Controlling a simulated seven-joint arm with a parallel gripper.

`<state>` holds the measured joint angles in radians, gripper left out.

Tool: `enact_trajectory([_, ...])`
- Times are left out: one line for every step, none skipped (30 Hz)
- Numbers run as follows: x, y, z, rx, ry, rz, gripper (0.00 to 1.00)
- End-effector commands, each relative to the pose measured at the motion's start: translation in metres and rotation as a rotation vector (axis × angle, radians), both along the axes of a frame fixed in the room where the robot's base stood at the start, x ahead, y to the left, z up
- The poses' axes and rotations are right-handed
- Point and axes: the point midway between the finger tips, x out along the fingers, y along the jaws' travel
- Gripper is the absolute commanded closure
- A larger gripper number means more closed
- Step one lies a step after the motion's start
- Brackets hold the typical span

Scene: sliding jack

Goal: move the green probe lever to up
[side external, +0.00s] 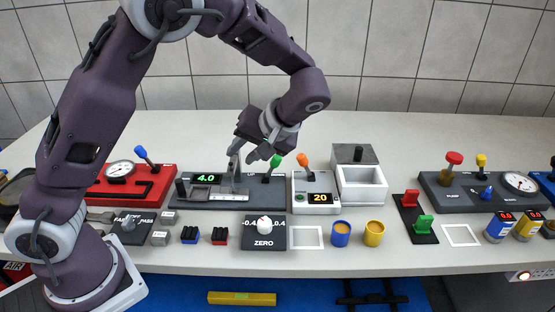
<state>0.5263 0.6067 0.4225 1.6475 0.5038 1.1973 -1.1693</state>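The green probe lever (275,161) stands on the dark grey gauge panel (180,203) in the middle of the table. Its green knob is at the top of a short stem that leans a little to the right. A small label, apparently "UP", is left of it. The panel's green display reads 4.0, and a metal slide and upright stand beside the lever. My gripper (239,156) is above the panel, just left of the green knob and apart from it. Its fingers overlap the grey upright in the picture, so I cannot tell their opening or any contact.
Right of the lever is a white box with an orange lever (302,160) and display 20. A red gauge panel with a blue lever (141,152) lies to the left. The table behind the panel is clear.

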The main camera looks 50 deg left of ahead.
Motion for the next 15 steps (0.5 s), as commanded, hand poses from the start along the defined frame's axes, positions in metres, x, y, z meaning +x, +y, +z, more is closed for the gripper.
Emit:
enact_trajectory([0.019,-0.002,-0.020,0.140,-0.026,0.015,0.68])
enact_trajectory([0.031,-0.002,-0.030,0.226,-0.062,0.022,0.68])
enact_trajectory([0.046,-0.005,-0.042,0.342,-0.119,0.019,0.68])
enact_trajectory([0.056,-0.008,-0.049,0.422,-0.169,0.012,0.68])
enact_trajectory([0.065,-0.011,-0.056,0.489,-0.218,-0.002,0.68])
enact_trajectory([0.074,-0.017,-0.063,0.561,-0.281,-0.021,0.68])
enact_trajectory([0.081,-0.021,-0.068,0.607,-0.323,-0.039,0.68])
enact_trajectory([0.086,-0.026,-0.072,0.647,-0.365,-0.056,0.68])
enact_trajectory([0.092,-0.032,-0.078,0.691,-0.416,-0.081,0.68])
enact_trajectory([0.095,-0.035,-0.081,0.718,-0.448,-0.099,0.68])
enact_trajectory([0.098,-0.039,-0.084,0.739,-0.477,-0.112,0.68])
enact_trajectory([0.101,-0.043,-0.086,0.757,-0.507,-0.127,0.68])
enact_trajectory([0.102,-0.044,-0.088,0.768,-0.523,-0.136,0.68])
enact_trajectory([0.104,-0.045,-0.089,0.775,-0.535,-0.141,0.68])
enact_trajectory([0.105,-0.045,-0.090,0.781,-0.545,-0.146,0.68])
